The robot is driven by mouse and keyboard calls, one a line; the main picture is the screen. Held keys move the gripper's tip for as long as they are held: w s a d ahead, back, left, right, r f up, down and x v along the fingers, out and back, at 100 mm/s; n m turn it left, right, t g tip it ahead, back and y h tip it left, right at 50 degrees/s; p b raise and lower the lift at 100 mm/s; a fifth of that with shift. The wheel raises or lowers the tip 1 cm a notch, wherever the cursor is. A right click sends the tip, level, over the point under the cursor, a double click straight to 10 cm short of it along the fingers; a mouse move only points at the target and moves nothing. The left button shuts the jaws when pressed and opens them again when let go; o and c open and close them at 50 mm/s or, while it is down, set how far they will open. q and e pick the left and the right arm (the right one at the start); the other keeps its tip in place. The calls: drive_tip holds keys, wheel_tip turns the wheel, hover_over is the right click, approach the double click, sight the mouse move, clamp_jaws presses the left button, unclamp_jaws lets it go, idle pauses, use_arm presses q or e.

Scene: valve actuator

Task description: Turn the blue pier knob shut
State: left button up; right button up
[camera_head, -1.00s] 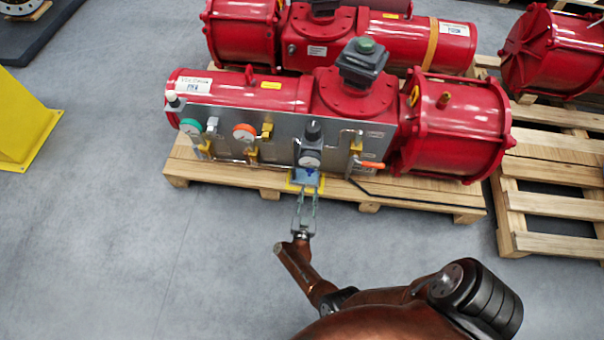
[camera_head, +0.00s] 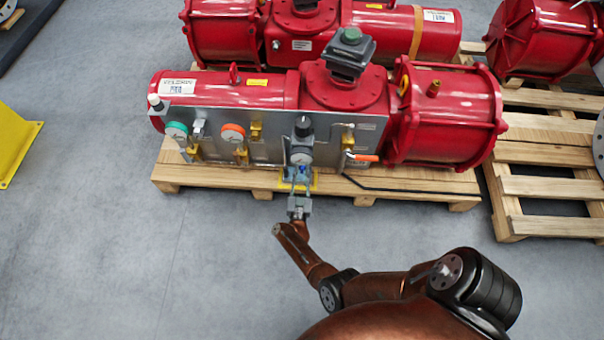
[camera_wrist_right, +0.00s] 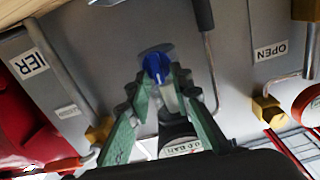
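The blue pier knob (camera_head: 302,170) sits low on the front of the grey panel, below a gauge, small in the head view. In the right wrist view the blue knob (camera_wrist_right: 157,67) shows at the fingertips, with a grey plate behind it. My right gripper (camera_head: 300,182) points at the panel from the front. In the wrist view its green fingers (camera_wrist_right: 160,84) stand on either side of the knob with their tips close to it; contact cannot be made out. My left gripper is not in view.
The grey panel (camera_head: 235,153) carries gauges, yellow fittings and an orange-handled lever (camera_head: 363,157) right of the knob. The red actuator (camera_head: 440,120) rests on a wooden pallet (camera_head: 400,185). Front floor is clear.

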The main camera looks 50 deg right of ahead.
clamp_jaws()
drive_tip(key=shift+d, duration=0.15)
